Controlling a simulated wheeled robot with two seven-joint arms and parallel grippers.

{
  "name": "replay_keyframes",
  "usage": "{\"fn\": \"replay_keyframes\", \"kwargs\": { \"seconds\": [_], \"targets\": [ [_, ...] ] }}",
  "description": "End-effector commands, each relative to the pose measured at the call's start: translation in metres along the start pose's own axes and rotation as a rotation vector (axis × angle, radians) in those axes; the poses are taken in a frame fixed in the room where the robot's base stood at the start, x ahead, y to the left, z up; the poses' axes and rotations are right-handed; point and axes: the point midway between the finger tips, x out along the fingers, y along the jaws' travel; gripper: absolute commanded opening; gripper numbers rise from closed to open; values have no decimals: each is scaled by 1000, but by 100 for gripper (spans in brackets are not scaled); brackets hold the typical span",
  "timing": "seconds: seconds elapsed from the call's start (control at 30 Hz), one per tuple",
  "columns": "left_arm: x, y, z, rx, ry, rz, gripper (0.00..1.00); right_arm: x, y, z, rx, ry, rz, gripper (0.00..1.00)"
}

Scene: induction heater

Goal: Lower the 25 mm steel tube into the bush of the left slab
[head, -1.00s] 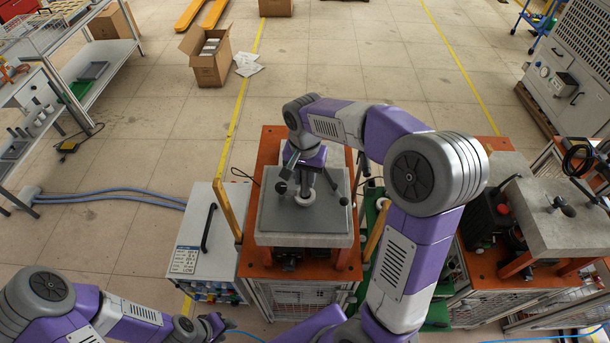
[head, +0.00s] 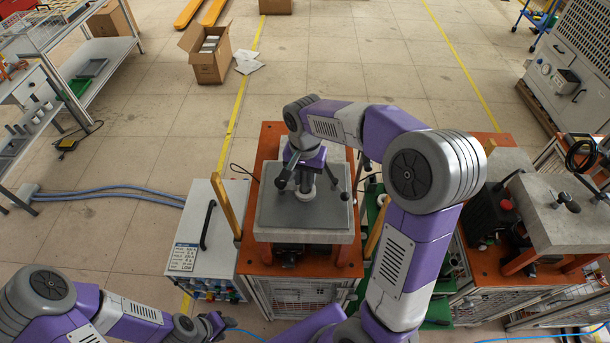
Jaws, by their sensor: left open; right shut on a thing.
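The left slab (head: 270,215) is a grey plate on an orange-topped stand in the middle. My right gripper (head: 305,184) is over the slab, pointing down and shut on the steel tube (head: 307,182). Only a short grey length of the tube shows between the fingers. A round grey-white collar, which looks like the bush (head: 304,195), sits right below it on the slab. The gripper partly hides the bush, and I cannot tell how deep the tube sits in it. My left gripper (head: 222,322) is open and empty at the bottom, left of the stand.
A white control box (head: 205,240) with a black handle stands left of the slab. Yellow posts (head: 228,208) rise beside the stand. A second slab (head: 560,215) with a black knob is at the right.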

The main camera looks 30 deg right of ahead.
Motion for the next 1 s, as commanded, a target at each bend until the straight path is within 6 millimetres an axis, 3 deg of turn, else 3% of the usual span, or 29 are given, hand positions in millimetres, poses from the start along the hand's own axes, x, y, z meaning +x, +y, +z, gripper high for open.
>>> {"fn": "replay_keyframes", "kwargs": {
  "seconds": [0.87,0.9,1.0],
  "targets": [
    [14,-5,-1,0,0,0,43,20,0,0,0,0,0,0],
    [14,-5,-1,0,0,0,43,20,0,0,0,0,0,29],
    [14,-5,-1,0,0,0,43,20,0,0,0,0,0,44]
  ]
}}
